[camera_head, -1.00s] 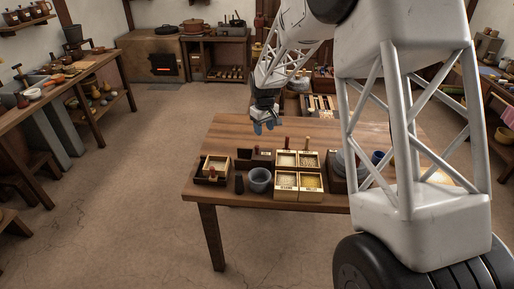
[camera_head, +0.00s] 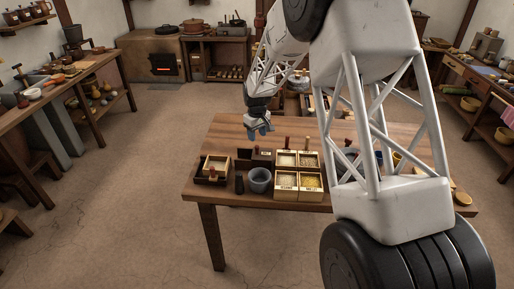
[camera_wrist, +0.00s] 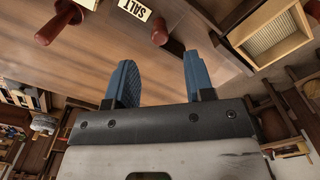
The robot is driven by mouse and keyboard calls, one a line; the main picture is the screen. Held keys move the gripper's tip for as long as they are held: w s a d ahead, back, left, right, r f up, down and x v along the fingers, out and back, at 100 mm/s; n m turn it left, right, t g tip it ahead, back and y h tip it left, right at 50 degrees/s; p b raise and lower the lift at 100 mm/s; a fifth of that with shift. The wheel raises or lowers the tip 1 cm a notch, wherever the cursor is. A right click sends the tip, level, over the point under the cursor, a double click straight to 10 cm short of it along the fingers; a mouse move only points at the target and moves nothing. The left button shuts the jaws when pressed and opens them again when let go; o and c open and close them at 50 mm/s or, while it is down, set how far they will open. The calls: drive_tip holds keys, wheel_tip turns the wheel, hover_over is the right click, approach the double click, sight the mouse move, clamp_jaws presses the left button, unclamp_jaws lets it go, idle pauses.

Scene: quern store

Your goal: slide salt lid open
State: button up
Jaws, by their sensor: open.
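The salt box is a dark wooden box (camera_head: 262,153) at the back of the table's item group, with a small pale label. In the wrist view the SALT label (camera_wrist: 135,9) shows at the top edge, cut off. A dark red knob (camera_wrist: 160,32) is just right of it; I cannot tell whether it belongs to the salt lid. My gripper (camera_head: 258,135) hangs above the table behind the box. In the wrist view its blue fingers (camera_wrist: 160,82) are apart with nothing between them, short of the knob. The lid itself is not clearly seen.
A tray of open boxes (camera_head: 299,188) with grains stands right of a grey-blue pot (camera_head: 259,180). A pale wooden box (camera_wrist: 270,42) is at upper right in the wrist view. A red handle (camera_wrist: 50,30) lies at upper left. The table's back left is bare.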

sight(257, 146)
drive_tip(key=shift+f, duration=3.5)
clamp_jaws()
